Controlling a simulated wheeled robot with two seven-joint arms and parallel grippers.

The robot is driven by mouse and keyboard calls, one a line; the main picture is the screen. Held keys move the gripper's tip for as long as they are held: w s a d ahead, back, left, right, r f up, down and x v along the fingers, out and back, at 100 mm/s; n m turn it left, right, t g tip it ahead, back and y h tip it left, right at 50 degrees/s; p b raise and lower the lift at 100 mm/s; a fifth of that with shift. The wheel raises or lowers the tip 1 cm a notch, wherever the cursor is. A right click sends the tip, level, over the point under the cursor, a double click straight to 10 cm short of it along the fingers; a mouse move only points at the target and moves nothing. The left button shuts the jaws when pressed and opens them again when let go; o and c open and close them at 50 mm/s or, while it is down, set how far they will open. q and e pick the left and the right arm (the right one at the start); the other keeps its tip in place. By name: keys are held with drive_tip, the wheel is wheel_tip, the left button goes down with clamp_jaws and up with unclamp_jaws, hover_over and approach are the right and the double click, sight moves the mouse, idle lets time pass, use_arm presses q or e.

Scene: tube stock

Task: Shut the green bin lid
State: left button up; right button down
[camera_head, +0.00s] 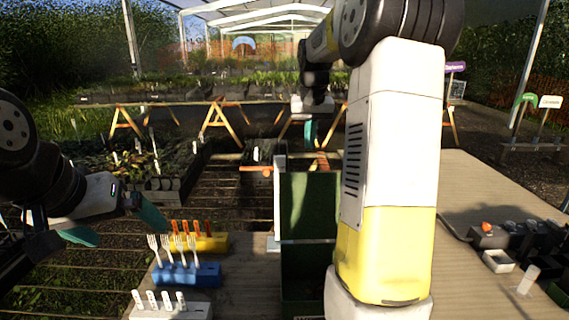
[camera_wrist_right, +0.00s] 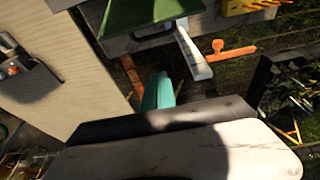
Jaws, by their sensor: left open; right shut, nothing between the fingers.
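The green bin (camera_head: 303,268) stands at the middle of the table, partly hidden behind my right arm. Its green lid (camera_head: 308,205) stands raised, roughly upright, at the bin's far side. The lid also shows at the top of the right wrist view (camera_wrist_right: 145,12). My right gripper (camera_head: 309,132) is beyond the lid, its teal fingers together and empty. In the right wrist view the fingers (camera_wrist_right: 160,92) are apart from the lid. My left gripper (camera_head: 112,226) is open and empty at the left, beside the fork holders.
A yellow holder (camera_head: 215,243), a blue block with white forks (camera_head: 190,275) and a white block (camera_head: 172,308) stand left of the bin. A pale post (camera_head: 278,200) rises beside the lid. An orange handle (camera_wrist_right: 232,50) lies near it. Bare table (camera_head: 470,185) extends right.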

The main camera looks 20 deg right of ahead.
drive_tip(key=a+x, duration=0.1)
drive_tip(key=x, duration=0.9)
drive_tip(key=s, duration=0.3)
drive_tip(key=shift+s+r, duration=0.2)
drive_tip(key=shift+s, duration=0.1)
drive_tip(key=shift+s, duration=0.1)
